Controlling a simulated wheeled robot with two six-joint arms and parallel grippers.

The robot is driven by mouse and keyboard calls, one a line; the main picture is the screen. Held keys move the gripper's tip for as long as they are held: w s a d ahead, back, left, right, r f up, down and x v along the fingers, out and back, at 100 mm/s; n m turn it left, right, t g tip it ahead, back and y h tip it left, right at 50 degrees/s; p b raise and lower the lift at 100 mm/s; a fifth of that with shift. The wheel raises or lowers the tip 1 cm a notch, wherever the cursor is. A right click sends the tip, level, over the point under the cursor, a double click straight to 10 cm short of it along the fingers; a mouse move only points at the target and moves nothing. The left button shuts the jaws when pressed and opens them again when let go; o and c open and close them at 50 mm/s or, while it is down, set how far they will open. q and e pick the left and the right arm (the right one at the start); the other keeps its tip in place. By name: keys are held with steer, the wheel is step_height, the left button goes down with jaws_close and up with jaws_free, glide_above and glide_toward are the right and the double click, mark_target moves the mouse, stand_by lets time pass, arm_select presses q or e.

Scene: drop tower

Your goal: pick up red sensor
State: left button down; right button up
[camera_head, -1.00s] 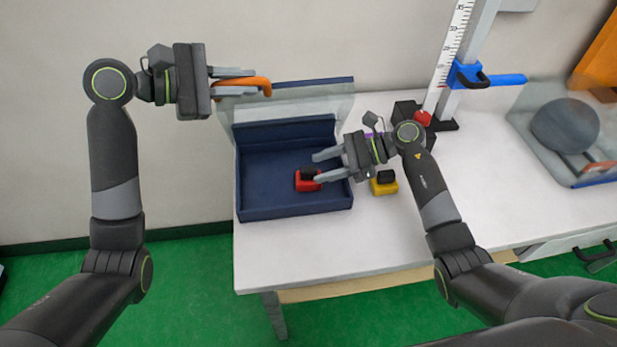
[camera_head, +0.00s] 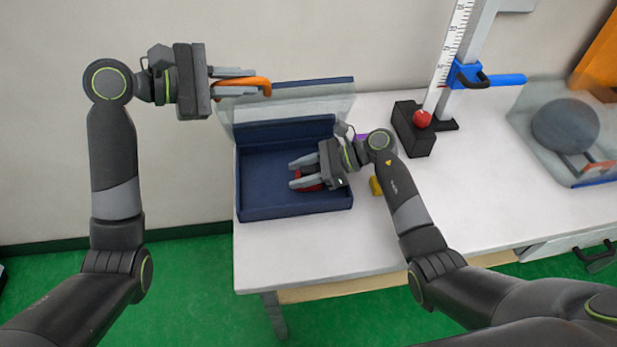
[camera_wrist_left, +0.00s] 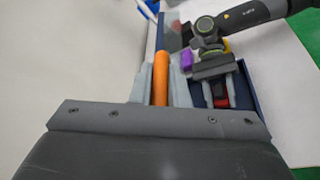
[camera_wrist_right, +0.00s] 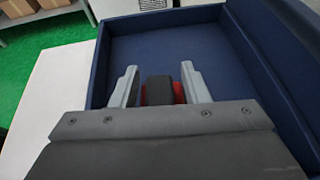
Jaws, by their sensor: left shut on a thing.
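The red sensor (camera_head: 309,181), a red block with a black top, is in the blue tray (camera_head: 262,205) near its right side. My right gripper (camera_head: 291,174) is open over it and hides most of it in the head view. In the right wrist view the sensor (camera_wrist_right: 160,92) shows between the two open fingers (camera_wrist_right: 158,88), with a gap on each side. In the left wrist view it shows as a small red patch (camera_wrist_left: 220,92). My left gripper (camera_head: 262,87) is shut on an orange bar (camera_head: 245,82) above the tray's back left, also seen in the left wrist view (camera_wrist_left: 160,82).
A yellow block (camera_head: 376,187) lies on the white table (camera_head: 300,247) just right of the tray, partly behind my right arm. A clear panel stands behind the tray. A black block (camera_head: 413,128) with a red ball stands by the ruler tower (camera_head: 447,62).

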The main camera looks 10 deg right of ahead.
mark_target(302, 170)
steer(key=shift+c, duration=0.4)
steer(key=shift+r, duration=0.6)
steer(key=shift+s+r, duration=0.25)
steer(key=shift+r, duration=0.95)
steer(key=s, duration=1.7)
steer(key=shift+s+d, duration=0.1)
steer(key=shift+s, duration=0.05)
steer(key=s+d+r, duration=0.4)
steer(key=s+d, duration=0.7)
steer(key=s, duration=0.5)
steer(key=shift+d, duration=0.4)
steer(key=shift+s, duration=0.1)
arm_select(q)
steer(key=shift+s+f, duration=0.55)
steer(key=shift+s, duration=0.25)
steer(key=shift+s+f, duration=0.6)
steer(key=shift+s, duration=0.2)
steer(key=shift+s+f, duration=0.55)
steer(key=shift+s, duration=0.25)
